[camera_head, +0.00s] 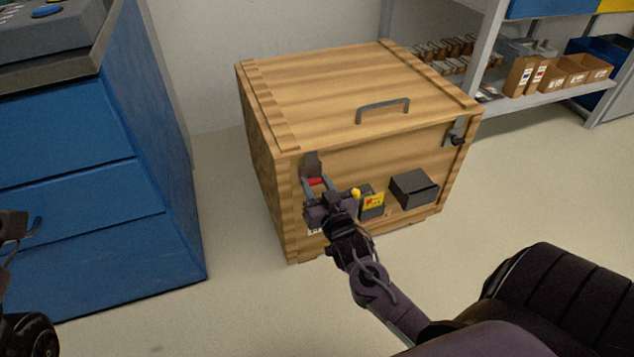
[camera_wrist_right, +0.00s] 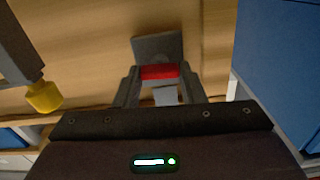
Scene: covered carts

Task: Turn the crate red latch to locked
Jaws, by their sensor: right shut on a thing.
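A wooden crate (camera_head: 340,95) with a closed lid stands on the floor in the middle of the head view. Its red latch (camera_head: 316,181) is on the left of the front face, below a dark metal plate; it also shows in the right wrist view (camera_wrist_right: 159,72). My right gripper (camera_head: 315,187) is at the latch, its two fingers on either side of the red part and shut on it. The fingers hide part of the latch. My left gripper (camera_head: 14,226) shows only partly at the left edge, and its jaws are not clear.
A second, dark latch (camera_head: 456,134) is at the upper right. A blue cabinet (camera_head: 165,190) stands left, shelves (camera_head: 560,95) behind right. The floor between is clear.

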